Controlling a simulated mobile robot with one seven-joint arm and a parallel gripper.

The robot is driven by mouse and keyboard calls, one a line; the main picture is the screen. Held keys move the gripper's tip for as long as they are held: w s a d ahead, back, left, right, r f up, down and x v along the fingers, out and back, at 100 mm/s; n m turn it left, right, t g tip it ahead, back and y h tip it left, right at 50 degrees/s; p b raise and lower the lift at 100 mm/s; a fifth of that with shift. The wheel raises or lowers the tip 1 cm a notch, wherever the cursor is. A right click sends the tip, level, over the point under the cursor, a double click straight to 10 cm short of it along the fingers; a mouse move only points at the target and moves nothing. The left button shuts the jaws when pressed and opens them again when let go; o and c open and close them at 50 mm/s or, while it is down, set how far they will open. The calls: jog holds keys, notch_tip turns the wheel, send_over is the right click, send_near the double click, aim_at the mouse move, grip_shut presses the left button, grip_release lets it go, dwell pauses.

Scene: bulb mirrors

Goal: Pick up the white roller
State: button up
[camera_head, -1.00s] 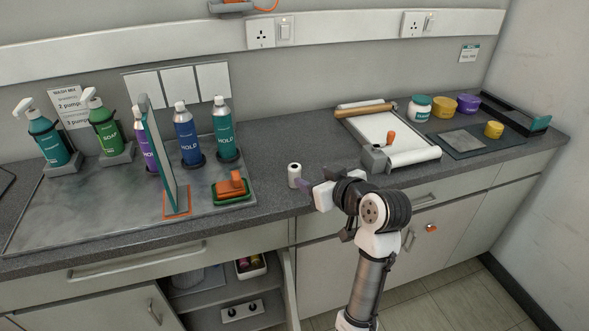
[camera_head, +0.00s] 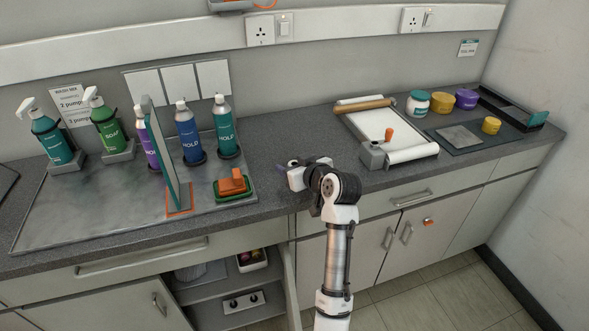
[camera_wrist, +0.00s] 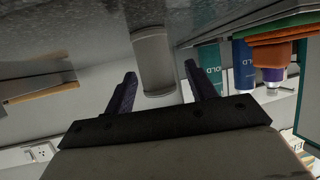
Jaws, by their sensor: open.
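The white roller (camera_wrist: 151,55) is a small pale cylinder on the counter. In the wrist view it stands between and just beyond the tips of my gripper (camera_wrist: 160,78), upside down in that picture. My fingers are spread apart, one on each side of it, with no clear contact visible. In the head view my gripper (camera_head: 285,168) is low over the counter near its front edge, and my wrist hides most or all of the roller.
An orange brush on a green tray (camera_head: 233,197) lies left of my gripper. Bottles, including a teal one (camera_head: 224,128), and an upright mirror panel (camera_head: 165,160) stand farther left. A roll frame (camera_head: 412,154) sits to the right. Counter behind my gripper (camera_head: 285,140) is clear.

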jog(key=shift+x, duration=0.75)
jog(key=c, duration=1.1)
jog(key=shift+o, duration=0.2)
jog(key=shift+r, duration=0.1)
